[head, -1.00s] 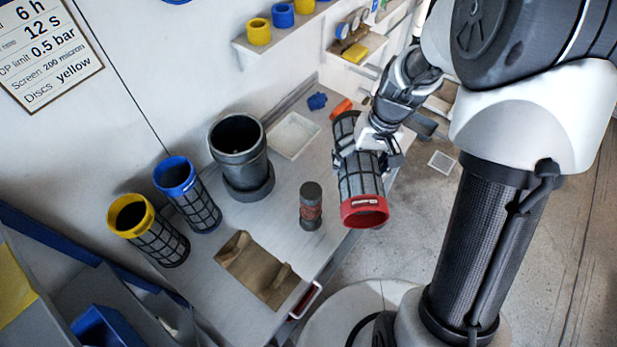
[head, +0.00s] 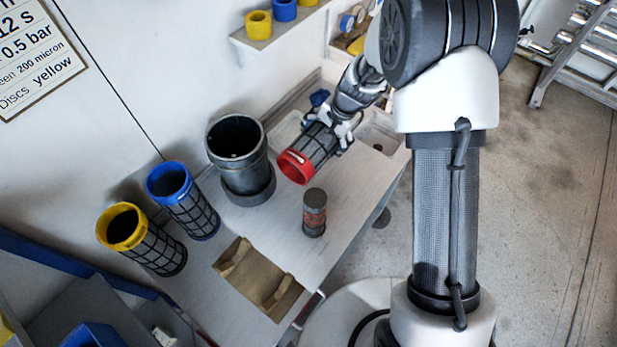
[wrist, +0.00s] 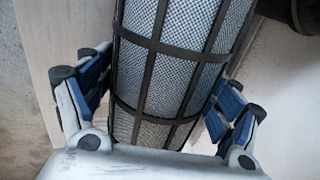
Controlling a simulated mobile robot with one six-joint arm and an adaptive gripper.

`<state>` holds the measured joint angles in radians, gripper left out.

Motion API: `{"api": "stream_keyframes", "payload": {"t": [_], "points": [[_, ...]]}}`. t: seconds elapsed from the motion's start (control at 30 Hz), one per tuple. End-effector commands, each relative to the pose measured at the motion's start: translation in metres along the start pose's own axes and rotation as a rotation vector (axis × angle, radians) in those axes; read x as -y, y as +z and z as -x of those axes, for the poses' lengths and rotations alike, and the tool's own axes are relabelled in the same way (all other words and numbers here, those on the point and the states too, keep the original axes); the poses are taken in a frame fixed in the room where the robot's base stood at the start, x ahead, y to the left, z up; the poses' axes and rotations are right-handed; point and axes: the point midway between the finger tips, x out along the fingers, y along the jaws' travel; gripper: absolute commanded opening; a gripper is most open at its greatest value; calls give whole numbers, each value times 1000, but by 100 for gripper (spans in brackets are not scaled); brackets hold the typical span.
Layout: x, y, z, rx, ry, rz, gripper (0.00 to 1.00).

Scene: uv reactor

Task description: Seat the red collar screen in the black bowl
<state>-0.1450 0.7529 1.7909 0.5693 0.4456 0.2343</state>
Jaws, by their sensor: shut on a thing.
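The red collar screen (head: 296,166) is a dark-caged mesh cylinder with a red ring at one end. My gripper (head: 337,126) is shut around its body and holds it tilted, red end toward the left and toward the camera. In the wrist view the caged mesh (wrist: 172,70) lies between the blue-padded fingers (wrist: 165,100). The black bowl (head: 238,150) is a tall dark cylinder standing upright on the bench, open at the top, just left of the red collar. The screen is apart from the bowl in the head view.
A small dark cylinder with a reddish band (head: 314,212) stands in front of the held screen. A brown cradle (head: 258,280) lies at the bench front. A wall shelf (head: 275,35) is above.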

Motion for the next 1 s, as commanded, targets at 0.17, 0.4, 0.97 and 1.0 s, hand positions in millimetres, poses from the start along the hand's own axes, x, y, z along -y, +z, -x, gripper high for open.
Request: {"api": "stream_keyframes", "payload": {"t": [0.17, 0.4, 0.97, 1.0], "points": [[-18, 0, -52, 2, 2, -2, 52], [-32, 0, -96, -1, 0, 0, 52], [-47, -1, -144, -3, -1, 2, 52], [-47, -1, -143, -3, -1, 2, 52]]}}
